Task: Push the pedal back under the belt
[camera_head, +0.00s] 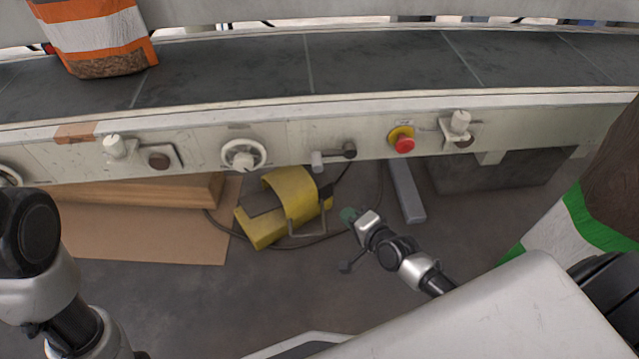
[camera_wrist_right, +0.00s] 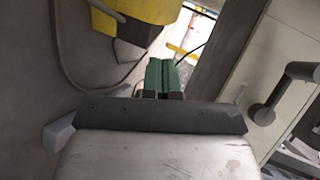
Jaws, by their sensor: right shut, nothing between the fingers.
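The yellow foot pedal (camera_head: 290,198) sits on the floor below the front edge of the belt (camera_head: 370,65). It has a hooded guard, a metal loop at its front and a dark cable. My right gripper (camera_head: 348,215) is low, just right of the pedal, with a small gap between them in the head view. Its green fingertips are together and empty. In the right wrist view the shut fingers (camera_wrist_right: 161,75) point past the yellow pedal (camera_wrist_right: 140,15), which is partly cut off at the top. My left gripper is out of view; only its arm shows at the left.
Cardboard (camera_head: 150,233) and a wooden block (camera_head: 140,190) lie left of the pedal. A red stop button (camera_head: 404,144) and knobs stick out above. An orange-white bag (camera_head: 100,38) stands on the belt.

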